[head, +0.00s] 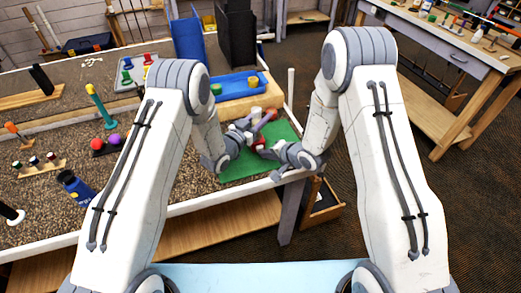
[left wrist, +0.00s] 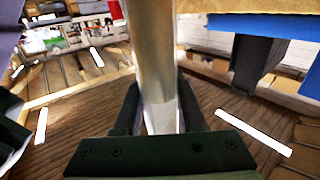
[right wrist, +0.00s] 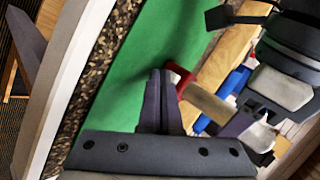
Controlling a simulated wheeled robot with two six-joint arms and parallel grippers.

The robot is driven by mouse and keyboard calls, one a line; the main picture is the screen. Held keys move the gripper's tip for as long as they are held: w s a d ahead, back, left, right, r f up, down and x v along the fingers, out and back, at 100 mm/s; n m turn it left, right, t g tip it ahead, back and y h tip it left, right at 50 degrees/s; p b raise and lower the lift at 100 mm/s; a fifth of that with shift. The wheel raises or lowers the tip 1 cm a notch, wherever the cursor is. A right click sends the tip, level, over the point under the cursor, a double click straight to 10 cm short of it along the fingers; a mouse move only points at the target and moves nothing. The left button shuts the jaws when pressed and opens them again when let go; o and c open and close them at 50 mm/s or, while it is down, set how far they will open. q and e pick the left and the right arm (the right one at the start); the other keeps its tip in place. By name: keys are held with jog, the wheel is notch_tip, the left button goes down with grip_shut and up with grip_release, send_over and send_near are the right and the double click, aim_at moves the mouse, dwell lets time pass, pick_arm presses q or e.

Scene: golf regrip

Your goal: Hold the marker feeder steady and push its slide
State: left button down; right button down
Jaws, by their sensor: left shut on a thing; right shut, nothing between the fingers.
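The marker feeder shows in the left wrist view as a pale, tan-topped tube (left wrist: 153,60) standing between the fingers of my left gripper (left wrist: 158,105), which is shut on it. In the right wrist view a tan section of the feeder (right wrist: 207,103) ends in a red part (right wrist: 178,78). My right gripper (right wrist: 160,78) is shut and empty, its fingertips close beside the red part; I cannot tell whether they touch. In the head view my left gripper (head: 243,136) and right gripper (head: 262,148) are close together above the green mat (head: 240,166). The slide is not clearly distinguishable.
A blue tray (head: 236,88) with small coloured items lies behind the mat. A dark blue bottle (head: 74,187), a teal post with a yellow top (head: 101,106) and red and purple balls (head: 113,139) stand left. The table's front edge is close to my right gripper.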

jog(key=shift+s+d, duration=0.15)
jog(key=shift+s, duration=0.3)
jog(key=shift+s, duration=0.1)
jog(key=shift+s+d, duration=0.25)
jog(key=shift+s, duration=0.5)
jog(key=shift+s+d, duration=0.3)
jog(key=shift+s, duration=0.5)
jog(key=shift+s+d, duration=0.25)
jog(key=shift+s, duration=0.5)
pick_arm(q)
jog(key=shift+c, duration=2)
grip_release()
